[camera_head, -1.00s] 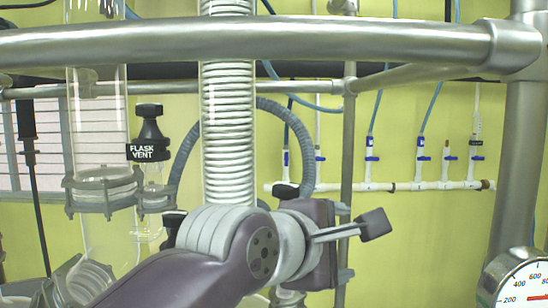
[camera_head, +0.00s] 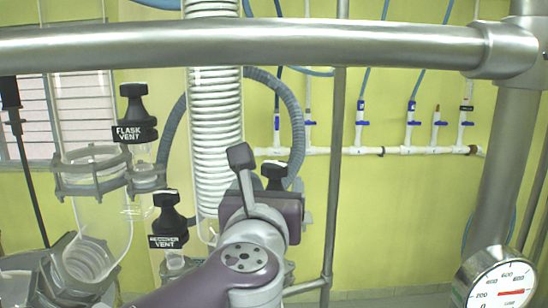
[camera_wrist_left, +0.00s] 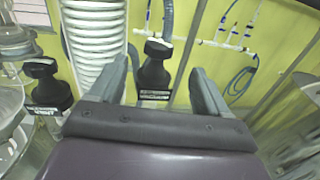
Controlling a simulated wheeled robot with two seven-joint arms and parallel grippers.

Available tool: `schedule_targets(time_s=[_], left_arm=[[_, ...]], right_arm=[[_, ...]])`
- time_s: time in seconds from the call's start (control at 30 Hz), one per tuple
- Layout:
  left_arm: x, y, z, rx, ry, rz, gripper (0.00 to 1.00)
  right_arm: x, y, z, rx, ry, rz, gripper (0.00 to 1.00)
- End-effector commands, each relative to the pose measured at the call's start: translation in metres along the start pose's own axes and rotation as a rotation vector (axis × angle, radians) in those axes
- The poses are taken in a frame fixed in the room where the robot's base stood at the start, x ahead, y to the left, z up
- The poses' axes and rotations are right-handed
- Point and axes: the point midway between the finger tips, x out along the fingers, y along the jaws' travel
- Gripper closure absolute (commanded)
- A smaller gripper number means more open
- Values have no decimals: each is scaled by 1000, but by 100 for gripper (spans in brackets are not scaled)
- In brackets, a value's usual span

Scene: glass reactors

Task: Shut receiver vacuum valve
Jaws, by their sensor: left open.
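A black valve knob (camera_wrist_left: 154,72) with a black label below it stands upright in the left wrist view, between the fingers of my left gripper (camera_wrist_left: 163,68). Its label is too blurred to read; it appears to be the receiver vacuum valve. In the head view a black knob top (camera_head: 274,174) shows just behind my left gripper (camera_head: 242,168), which hides its lower part. My left gripper is open, with one finger on each side of the knob and no clear contact. My right gripper is not in view.
A receiver vent knob (camera_head: 168,218) and a flask vent knob (camera_head: 133,115) stand to the left. A coiled condenser column (camera_head: 215,120) rises behind the gripper. A metal rail (camera_head: 250,45) crosses above. A pressure gauge (camera_head: 500,285) is at lower right.

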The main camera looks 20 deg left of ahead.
Motion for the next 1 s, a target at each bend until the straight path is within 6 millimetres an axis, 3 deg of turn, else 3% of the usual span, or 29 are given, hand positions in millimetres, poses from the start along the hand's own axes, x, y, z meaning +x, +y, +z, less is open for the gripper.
schedule_targets(time_s=[0.03, 0.2, 0.4, 0.6, 0.87, 0.9, 1.0], left_arm=[[10, 2, 11, 6, 10, 6, 23], [55, 2, 1, -1, 10, 3, 23], [94, 1, 0, -4, 8, 0, 23], [111, 0, 0, -6, 7, -1, 23], [113, 0, -1, -6, 7, -2, 23], [112, 0, -1, -6, 7, -2, 26], [112, 0, -1, -6, 7, -2, 59]], right_arm=[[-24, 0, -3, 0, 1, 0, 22], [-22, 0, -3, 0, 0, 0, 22], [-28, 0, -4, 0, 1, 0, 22], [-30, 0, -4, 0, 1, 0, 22], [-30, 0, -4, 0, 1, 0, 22], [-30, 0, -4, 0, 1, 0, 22], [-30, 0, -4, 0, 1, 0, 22]])
